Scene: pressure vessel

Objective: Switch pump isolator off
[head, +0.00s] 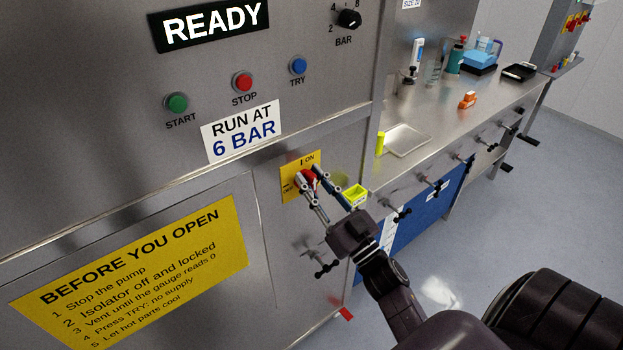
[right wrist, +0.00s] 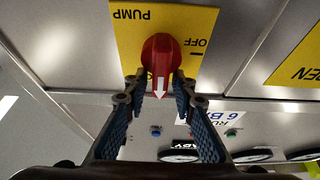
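The pump isolator is a red knob (head: 308,179) on a yellow plate (head: 290,187) on the steel cabinet front. The plate reads ON at its top and OFF at its left in the head view. In the right wrist view, which is upside down, the knob (right wrist: 161,58) has a white arrow pointing down, away from the OFF mark at the right and toward the ON side. My right gripper (head: 313,181) is at the knob, its two fingers (right wrist: 160,92) on either side of the handle with small gaps showing. My left gripper is out of view.
Above are START (head: 176,103), STOP (head: 242,82) and TRY (head: 297,66) buttons. A yellow warning sign (head: 140,275) is at lower left. A small yellow box (head: 355,194) is just right of my gripper. A steel bench (head: 450,110) with several items runs back right.

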